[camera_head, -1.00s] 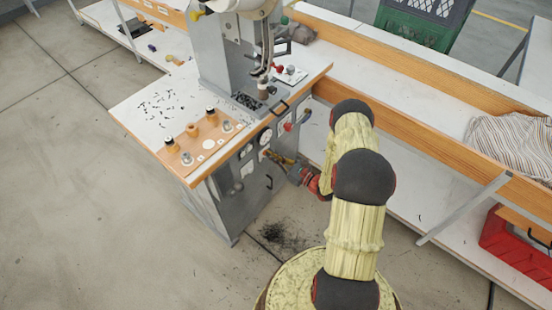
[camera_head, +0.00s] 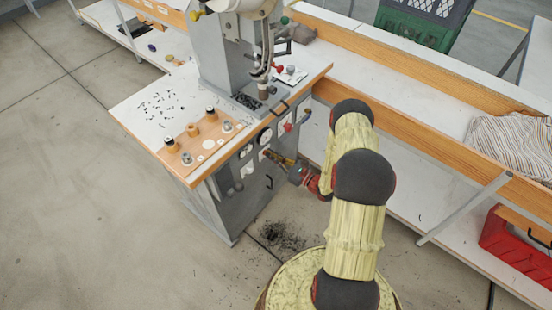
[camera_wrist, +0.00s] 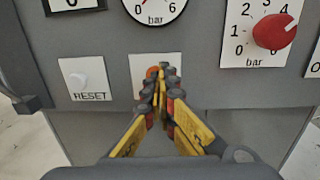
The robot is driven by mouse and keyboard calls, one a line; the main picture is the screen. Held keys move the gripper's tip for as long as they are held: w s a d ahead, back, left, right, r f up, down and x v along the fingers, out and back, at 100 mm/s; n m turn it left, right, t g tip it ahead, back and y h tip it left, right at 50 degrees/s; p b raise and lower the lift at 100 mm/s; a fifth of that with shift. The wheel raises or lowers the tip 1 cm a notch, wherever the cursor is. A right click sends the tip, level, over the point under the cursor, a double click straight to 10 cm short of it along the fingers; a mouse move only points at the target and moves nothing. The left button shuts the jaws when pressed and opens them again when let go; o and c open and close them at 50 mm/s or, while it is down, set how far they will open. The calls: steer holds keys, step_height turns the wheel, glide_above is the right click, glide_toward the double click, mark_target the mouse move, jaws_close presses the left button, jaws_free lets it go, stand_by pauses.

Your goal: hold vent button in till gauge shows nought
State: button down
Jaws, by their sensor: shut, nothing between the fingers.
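The press cabinet's front panel (camera_wrist: 225,95) fills the wrist view. A white plate (camera_wrist: 139,63) sits below the gauge, with an orange-red bit of a button (camera_wrist: 151,71) showing behind my fingertips. Its label is hidden, so I cannot read whether it is the vent button. My gripper (camera_wrist: 162,76) is shut and empty, its tips in front of this button; I cannot tell whether they touch or press it. In the head view the gauge (camera_head: 265,136) is too small to read.
A white RESET button (camera_wrist: 76,80) is left of my fingers. A red knob (camera_wrist: 272,32) on a numbered bar scale is at the upper right. A dark handle (camera_wrist: 30,102) juts out at the left edge. The white-topped table (camera_head: 150,125) overhangs the panel.

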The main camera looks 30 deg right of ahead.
steer(key=shift+w+d+r, duration=0.15)
steer(key=shift+w+r, duration=0.15)
steer(key=shift+r, duration=0.15)
stand_by(0.4)
steer(key=f+p+v, duration=0.1)
steer(key=p+v, duration=0.1)
steer(key=v, duration=1.2)
steer(key=shift+s, duration=0.25)
steer(key=shift+f, duration=0.1)
